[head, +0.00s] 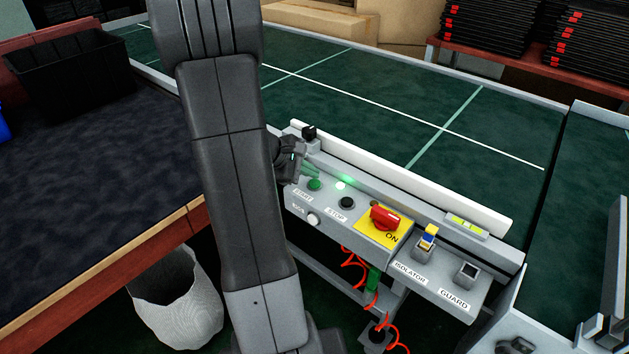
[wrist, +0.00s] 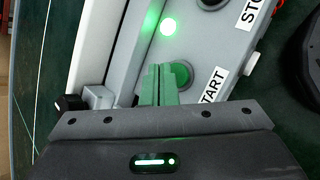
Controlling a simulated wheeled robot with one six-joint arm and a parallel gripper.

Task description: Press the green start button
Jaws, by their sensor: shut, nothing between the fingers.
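The green start button (head: 314,184) sits at the left end of the grey control panel (head: 330,221), above the START label. It also shows in the wrist view (wrist: 182,74), partly covered by the fingers. My gripper (head: 311,171) has green fingertips that are shut together with nothing between them. The fingertips (wrist: 159,72) lie just beside and over the button's left edge in the wrist view. I cannot tell whether they touch it. A round light (head: 340,185) beside the button glows green-white, also bright in the wrist view (wrist: 168,27).
A black stop button (head: 347,203), a red switch on a yellow plate (head: 384,218), an isolator switch (head: 426,238) and a guard switch (head: 467,272) line the panel to the right. A white rail (head: 400,180) runs behind it, along the green conveyor (head: 390,110).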

